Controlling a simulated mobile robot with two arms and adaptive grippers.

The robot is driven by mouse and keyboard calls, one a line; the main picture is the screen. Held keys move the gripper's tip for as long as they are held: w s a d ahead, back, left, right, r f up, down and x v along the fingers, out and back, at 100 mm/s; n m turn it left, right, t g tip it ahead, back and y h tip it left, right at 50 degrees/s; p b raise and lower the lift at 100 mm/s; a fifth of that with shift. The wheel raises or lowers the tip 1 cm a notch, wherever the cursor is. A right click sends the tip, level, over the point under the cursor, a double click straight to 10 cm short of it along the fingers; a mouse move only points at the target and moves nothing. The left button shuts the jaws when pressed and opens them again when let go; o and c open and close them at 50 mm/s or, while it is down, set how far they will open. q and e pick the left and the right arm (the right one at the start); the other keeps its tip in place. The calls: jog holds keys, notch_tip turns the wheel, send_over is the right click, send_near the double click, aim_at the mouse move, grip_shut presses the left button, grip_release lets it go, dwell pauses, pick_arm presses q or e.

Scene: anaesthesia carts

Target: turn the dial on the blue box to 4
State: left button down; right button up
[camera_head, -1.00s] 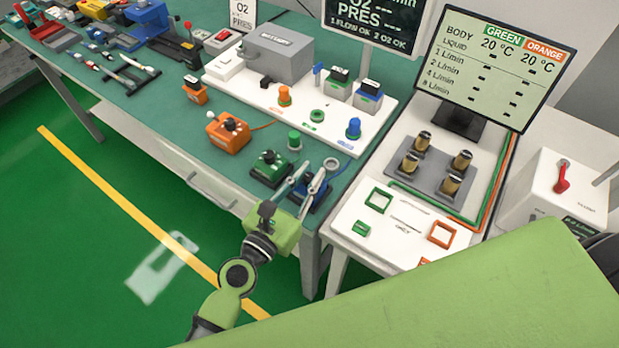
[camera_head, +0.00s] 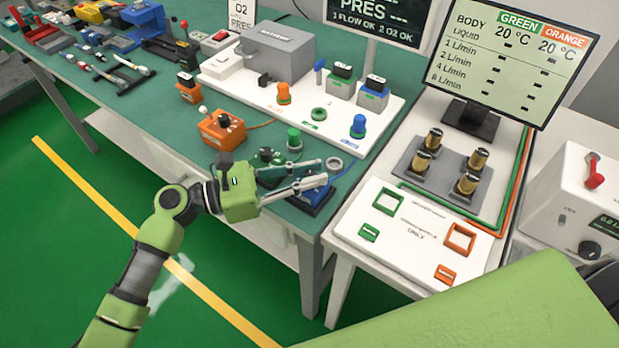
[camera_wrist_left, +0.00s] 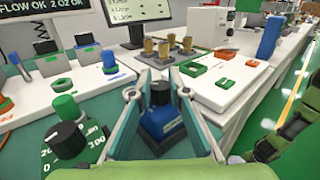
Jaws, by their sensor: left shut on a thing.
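The blue box (camera_head: 314,197) stands near the front right corner of the green table, partly hidden by my left gripper. In the left wrist view the blue box (camera_wrist_left: 163,128) shows between the fingers, with a black dial (camera_wrist_left: 160,93) on top. My left gripper (camera_head: 316,172) reaches in from the left, with its fingers over the box. In the wrist view the left gripper (camera_wrist_left: 160,90) is shut on the dial, one finger on each side. The dial's number setting cannot be read. My right gripper is not in view.
A green box (camera_wrist_left: 68,150) with a black dial is close to the left finger. An orange box (camera_head: 222,131) stands farther left. A white board (camera_head: 300,112) with coloured knobs lies behind. A white table (camera_head: 395,245) with a screen (camera_head: 510,58) adjoins on the right.

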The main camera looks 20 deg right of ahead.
pick_arm(q)
jog(key=shift+f+g, duration=0.1)
jog(key=shift+g, duration=0.2)
jog(key=c, duration=1.9)
grip_release()
jog(key=a, duration=1.2)
jog(key=shift+w, duration=0.3)
